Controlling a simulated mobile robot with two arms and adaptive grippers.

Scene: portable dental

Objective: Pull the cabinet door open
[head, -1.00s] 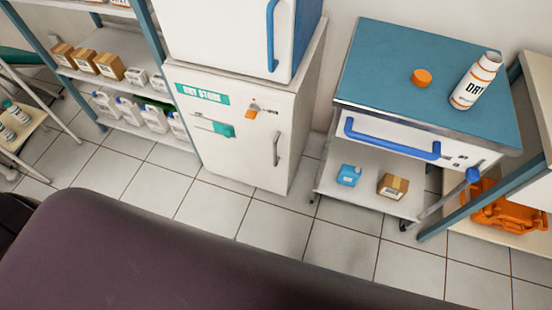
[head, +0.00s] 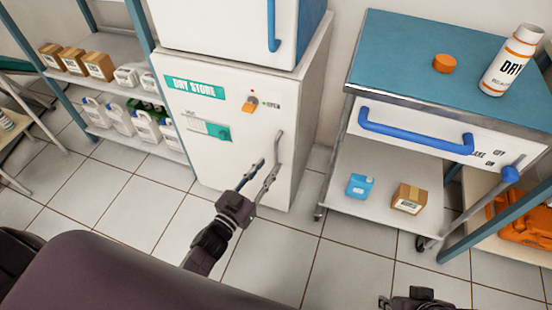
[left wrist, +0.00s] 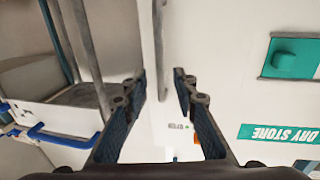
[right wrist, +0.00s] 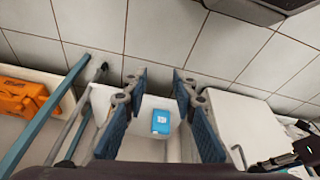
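The white cabinet door (head: 220,140) labelled DRY STORE appears shut in the head view. Its grey vertical handle (head: 280,150) is on the door's right side. An orange latch (head: 249,104) beside the word OPEN sits above it. My left gripper (head: 263,177) is open in front of the door, its fingertips close to the handle. In the left wrist view, the handle (left wrist: 158,50) lines up between the spread fingertips (left wrist: 161,85); I cannot tell whether they reach around it. My right gripper (right wrist: 160,80) is open and empty, and only partly shows at the head view's bottom edge.
Right of the cabinet stands a blue-topped cart (head: 420,60) with a blue handle (head: 415,140), a white bottle (head: 512,62) and an orange cap (head: 445,63). A shelf (head: 110,50) holds boxes and jugs at left. A dark padded surface (head: 130,275) fills the foreground. Tiled floor (head: 250,265) lies between.

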